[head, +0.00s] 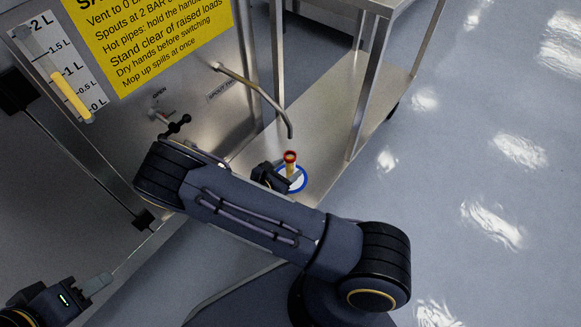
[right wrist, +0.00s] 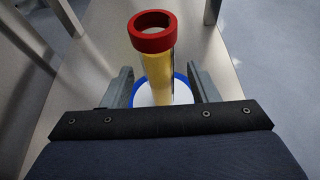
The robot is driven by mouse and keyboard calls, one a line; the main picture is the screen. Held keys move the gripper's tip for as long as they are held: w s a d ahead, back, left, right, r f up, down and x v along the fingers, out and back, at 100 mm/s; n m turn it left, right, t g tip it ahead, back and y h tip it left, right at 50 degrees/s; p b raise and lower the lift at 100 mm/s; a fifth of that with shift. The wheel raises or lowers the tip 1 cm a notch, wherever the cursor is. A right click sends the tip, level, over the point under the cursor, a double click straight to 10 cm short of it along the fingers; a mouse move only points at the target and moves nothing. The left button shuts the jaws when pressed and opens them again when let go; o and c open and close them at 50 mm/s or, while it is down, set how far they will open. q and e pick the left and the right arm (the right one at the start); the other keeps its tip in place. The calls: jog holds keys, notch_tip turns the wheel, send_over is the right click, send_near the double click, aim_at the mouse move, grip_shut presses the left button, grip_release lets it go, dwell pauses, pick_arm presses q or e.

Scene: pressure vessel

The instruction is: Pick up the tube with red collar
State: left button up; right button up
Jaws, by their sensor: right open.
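The tube with red collar (head: 290,159) stands upright on a white disc with a blue rim (head: 302,182), below the bent spout. In the right wrist view the tube (right wrist: 157,70) is clear with yellow contents, and its red collar is at the top. My right gripper (head: 283,178) is at the tube. In the right wrist view its open fingers (right wrist: 160,88) are on either side of the tube, with gaps visible on both sides. My left gripper (head: 103,281) is at the lower left, far from the tube; its fingers cannot be made out clearly.
A metal spout (head: 262,92) comes out of the steel panel and ends above the tube. A valve handle (head: 176,127) and a yellow sign (head: 150,40) are on the panel. A table leg (head: 369,88) stands behind to the right. Open floor (head: 470,190) lies to the right.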

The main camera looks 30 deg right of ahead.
jog(key=b+x, duration=0.1)
jog(key=x, duration=0.3)
jog(key=c, duration=1)
jog(key=shift+r, duration=0.15)
jog(key=shift+c, duration=0.2)
